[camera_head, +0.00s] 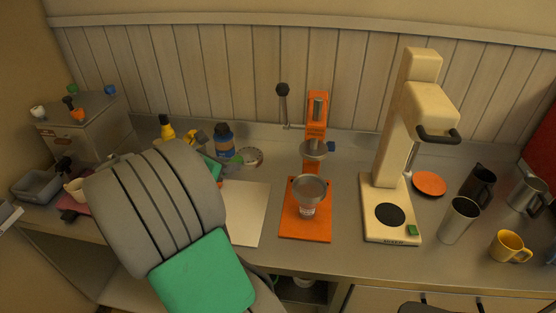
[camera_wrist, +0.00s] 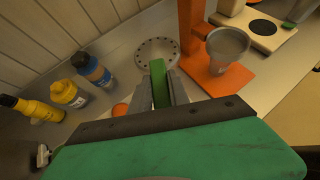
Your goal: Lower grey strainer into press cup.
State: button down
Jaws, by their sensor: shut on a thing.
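The grey strainer (camera_head: 250,156) is a round disc with small holes. In the wrist view the strainer (camera_wrist: 157,52) lies just beyond my fingertips. My gripper (camera_wrist: 161,84) is shut on a green piece that leads toward the disc and appears to be its handle. In the head view my gripper is mostly hidden behind my grey and green arm. The press cup (camera_head: 309,188) is a clear-grey tapered cup on the orange press base (camera_head: 306,229). It also shows in the wrist view (camera_wrist: 226,48), right of the strainer and apart from it.
A lever press column (camera_head: 316,115) rises behind the cup. A blue bottle (camera_head: 223,140) and yellow bottles (camera_wrist: 66,94) stand beside the strainer. A white board (camera_head: 251,213) lies left of the press. A cream machine (camera_head: 397,150) and several mugs stand at the right.

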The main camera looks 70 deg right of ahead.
jog(key=s+d+m+g+y, duration=0.1)
jog(key=s+d+m+g, duration=0.1)
jog(key=s, duration=0.5)
jog(key=s+d+r+m+g+y, duration=0.1)
jog(key=s+d+m+g+y, duration=0.1)
jog(key=s, duration=0.6)
jog(key=m+g, duration=0.1)
jog(key=m, duration=0.1)
jog(key=shift+s+d+r+m+g+p, duration=0.25)
jog(key=shift+s+d+m+g+p, duration=0.05)
jog(key=shift+p, duration=0.1)
jog(key=shift+w, duration=0.1)
notch_tip(320, 180, down, 6)
jog(key=shift+w+a+r+b, duration=0.1)
jog(key=shift+a+r+b, duration=0.1)
jog(key=shift+b, duration=0.3)
jog(key=shift+p, duration=0.5)
jog(key=shift+f, duration=1.75)
